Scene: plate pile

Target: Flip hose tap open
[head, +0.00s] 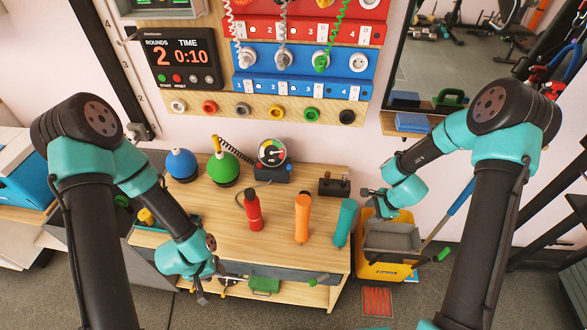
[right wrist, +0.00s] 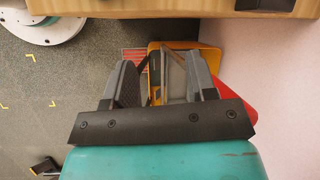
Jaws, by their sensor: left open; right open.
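I cannot pick out the hose tap with certainty. A small green lever-like piece (head: 318,281) shows at the front edge of the wooden workbench (head: 285,215), too small to identify. My left gripper (head: 219,287) is open at the bench's front edge, left of that piece, with its fingers partly hard to make out. My right gripper (head: 372,202) is open and empty beside the bench's right end, above the yellow mop bucket (head: 375,268). In the right wrist view its two fingers (right wrist: 165,85) are spread apart, with the bucket (right wrist: 155,60) beyond them.
A gauge (head: 271,152), a green bulb (head: 223,167) and a blue bulb (head: 181,164) are behind. A socket panel (head: 300,65) hangs above.

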